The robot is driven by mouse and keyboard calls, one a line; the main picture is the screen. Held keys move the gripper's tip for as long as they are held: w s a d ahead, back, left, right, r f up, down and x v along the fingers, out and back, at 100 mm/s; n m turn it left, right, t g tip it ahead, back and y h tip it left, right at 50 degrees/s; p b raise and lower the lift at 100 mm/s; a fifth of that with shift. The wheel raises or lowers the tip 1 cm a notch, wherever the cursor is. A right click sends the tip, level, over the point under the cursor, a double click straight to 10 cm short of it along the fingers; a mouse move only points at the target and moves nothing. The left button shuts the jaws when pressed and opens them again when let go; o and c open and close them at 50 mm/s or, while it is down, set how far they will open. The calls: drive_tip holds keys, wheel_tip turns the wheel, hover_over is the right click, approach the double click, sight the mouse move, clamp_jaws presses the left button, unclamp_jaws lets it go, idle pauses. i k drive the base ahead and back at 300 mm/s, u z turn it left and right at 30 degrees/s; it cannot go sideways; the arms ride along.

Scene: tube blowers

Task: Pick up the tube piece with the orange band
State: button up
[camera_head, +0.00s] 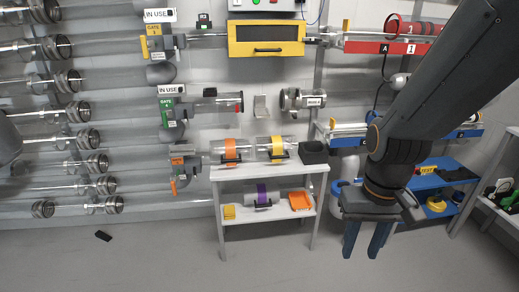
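The tube piece with the orange band (231,150) is a clear cylinder lying on the top shelf of the white rack (268,171), at its left side. A similar tube piece with a yellow band (277,147) lies just right of it. A third with a purple band (262,195) lies on the lower shelf. My gripper (363,241) hangs at the right of the view with its two dark fingers pointing down and apart. It is open and empty, in front and to the right of the rack, well away from the orange-band tube piece.
A black open box (314,152) stands at the right end of the top shelf. An orange tray (299,201) and a yellow item (229,212) sit on the lower shelf. A small black object (103,236) lies on the otherwise clear floor at left. A blue shelf unit (440,185) stands behind my arm.

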sight(229, 151)
drive_tip(key=z, duration=0.3)
drive_tip(key=i, duration=0.7)
drive_tip(key=u, duration=1.25)
